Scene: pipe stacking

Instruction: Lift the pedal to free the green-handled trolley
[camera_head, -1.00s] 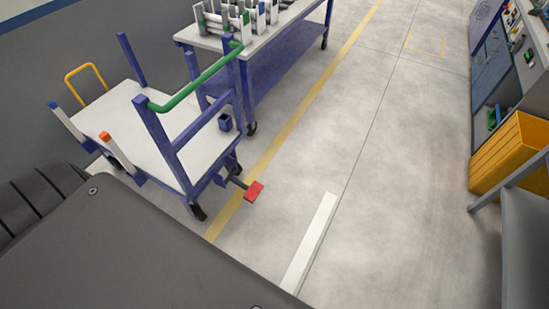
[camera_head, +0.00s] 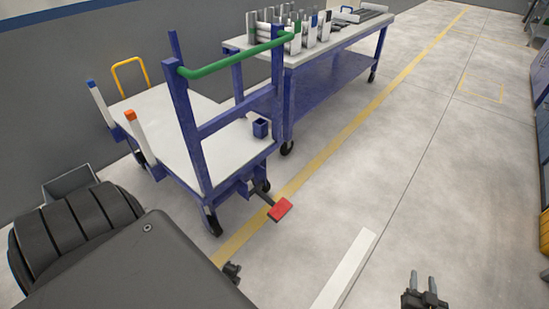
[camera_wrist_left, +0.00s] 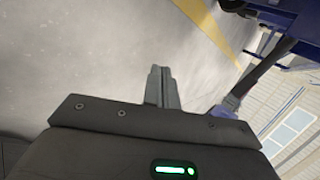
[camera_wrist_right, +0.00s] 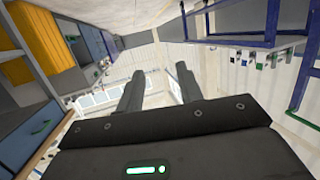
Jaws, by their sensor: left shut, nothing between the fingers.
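The trolley has a blue frame, a white deck (camera_head: 180,132) and a green handle (camera_head: 232,57) in the head view. Its red pedal (camera_head: 280,209) sticks out low at the near end, just above the floor. My left gripper (camera_head: 232,268) shows as a small dark shape below and left of the pedal, apart from it. In the left wrist view its fingers (camera_wrist_left: 161,72) are together, with nothing between them. My right gripper (camera_head: 424,282) is at the lower right, away from the trolley. Its fingers (camera_wrist_right: 159,80) are apart and empty in the right wrist view.
A blue table (camera_head: 335,85) with pipes and holders on top stands behind the trolley. A yellow line (camera_head: 345,130) and a white strip (camera_head: 346,268) mark the floor. A yellow bin (camera_wrist_right: 42,45) stands by cabinets. The floor to the right is open.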

